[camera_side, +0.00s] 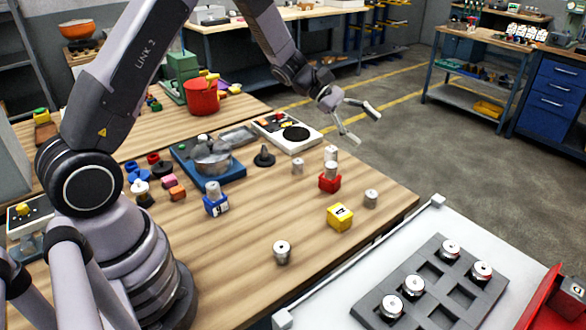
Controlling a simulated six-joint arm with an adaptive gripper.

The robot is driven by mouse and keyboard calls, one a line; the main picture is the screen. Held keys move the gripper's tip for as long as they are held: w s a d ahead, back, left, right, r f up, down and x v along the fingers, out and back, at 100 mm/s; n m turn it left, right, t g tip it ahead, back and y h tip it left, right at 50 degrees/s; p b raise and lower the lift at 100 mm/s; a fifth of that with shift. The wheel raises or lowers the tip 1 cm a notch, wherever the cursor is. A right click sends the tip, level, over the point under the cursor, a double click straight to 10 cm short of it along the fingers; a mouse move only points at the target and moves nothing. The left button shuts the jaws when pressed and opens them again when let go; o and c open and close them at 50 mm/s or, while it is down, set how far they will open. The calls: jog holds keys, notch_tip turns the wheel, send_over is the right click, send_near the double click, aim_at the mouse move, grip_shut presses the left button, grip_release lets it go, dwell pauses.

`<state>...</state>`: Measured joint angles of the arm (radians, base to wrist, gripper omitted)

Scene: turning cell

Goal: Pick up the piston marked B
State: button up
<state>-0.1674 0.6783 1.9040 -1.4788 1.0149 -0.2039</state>
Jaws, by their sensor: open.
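Several small silvery pistons stand on the wooden table; I cannot read a B on any of them. One piston (282,252) stands alone near the front, another (371,198) right of the yellow block, and a third (298,167) farther back. A piston (331,154) shows at the red block (329,183), and another (213,190) at the blue block (216,206). My gripper (363,125) is open and empty, raised above the table's back right side, apart from all pistons.
A grey tray (430,272) with square pockets holds several pistons on the white surface at front right. A blue-based machine (208,170), a dark cone (264,157) and a white device (287,133) stand behind. The table's front middle is mostly clear.

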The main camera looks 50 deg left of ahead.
jog(key=w+a+f+n+t+y, duration=0.1)
jog(key=w+a+f+n+t, duration=0.2)
jog(key=f, duration=0.5)
jog(key=w+a+f+n+t, duration=0.1)
jog(key=w+a+f+n, duration=0.1)
jog(key=w+f+n, duration=0.4)
send_near(372, 193)
jog(key=x, duration=0.5)
jog(key=shift+f, duration=0.1)
jog(key=x, duration=0.5)
jog(key=shift+f, duration=0.4)
grip_shut()
jog(key=shift+r, duration=0.1)
